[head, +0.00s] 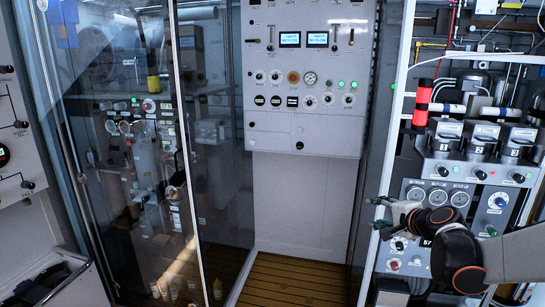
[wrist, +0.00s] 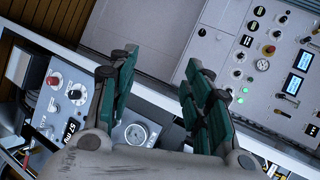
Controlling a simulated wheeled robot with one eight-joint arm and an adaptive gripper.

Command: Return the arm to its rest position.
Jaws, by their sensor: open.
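My gripper (head: 380,212) shows at the lower right in the head view, at the end of my arm, which comes in from the right edge. It is in front of the white upright frame of the right-hand machine. In the wrist view my gripper (wrist: 160,75) has its two green-and-black fingers spread apart. The gap between the fingers is empty, and I see nothing held. The gripper hides part of the panel behind it.
A grey control panel (head: 300,135) with two lit screens stands at the back centre. The right-hand machine (head: 462,172) has numbered units, gauges and knobs close to my arm. A glass door (head: 215,130) stands at left. Slatted floor (head: 290,280) is clear below the panel.

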